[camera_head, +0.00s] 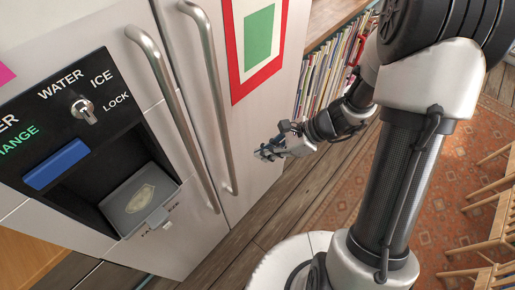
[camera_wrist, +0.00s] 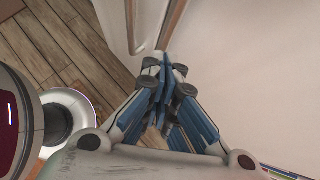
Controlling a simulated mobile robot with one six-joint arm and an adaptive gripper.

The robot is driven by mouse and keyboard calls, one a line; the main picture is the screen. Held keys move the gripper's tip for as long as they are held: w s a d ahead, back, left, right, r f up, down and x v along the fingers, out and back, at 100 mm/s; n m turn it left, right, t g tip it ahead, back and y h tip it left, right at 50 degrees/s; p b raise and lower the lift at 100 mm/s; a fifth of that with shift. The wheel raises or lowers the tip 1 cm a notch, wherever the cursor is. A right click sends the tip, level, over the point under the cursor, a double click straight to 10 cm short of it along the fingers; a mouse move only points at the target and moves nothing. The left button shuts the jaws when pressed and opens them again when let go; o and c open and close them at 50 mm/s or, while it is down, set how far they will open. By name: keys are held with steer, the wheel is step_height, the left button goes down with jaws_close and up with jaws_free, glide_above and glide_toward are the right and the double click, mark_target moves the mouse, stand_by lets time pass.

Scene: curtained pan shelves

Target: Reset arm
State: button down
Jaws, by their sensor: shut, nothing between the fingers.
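My gripper (camera_head: 264,153) is at the end of my arm, in front of the fridge's right door in the head view. In the wrist view my gripper (camera_wrist: 164,68) shows its blue-padded fingers brought together, with nothing between them. Its tips point toward the lower end of a fridge door handle (camera_wrist: 172,22); I cannot tell the exact gap. My arm reaches across the right half of the head view, bent at the elbow.
A fridge (camera_head: 265,115) with two long vertical handles (camera_head: 213,90) and a water dispenser (camera_head: 85,150) stands at the left. A bookshelf (camera_head: 330,70) is behind my gripper. Wooden chairs (camera_head: 490,205) stand on a patterned rug (camera_head: 440,165) at the right. Wooden floor (camera_head: 240,245) lies open below.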

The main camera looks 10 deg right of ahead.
steer(key=shift+s+d+r, duration=0.15)
steer(key=shift+r, duration=0.1)
stand_by(0.4)
steer(key=s+d+r+n+t+h, duration=0.1)
steer(key=s+r+n+h, duration=0.3)
steer(key=s+r+n, duration=0.4)
steer(key=s+d+r+n+t+h, duration=0.1)
steer(key=s+d+r+n+h, duration=0.3)
steer(key=s+r+n, duration=0.4)
step_height(320, 180, up, 5)
steer(key=n, duration=0.4)
steer(key=shift+t+h, duration=0.4)
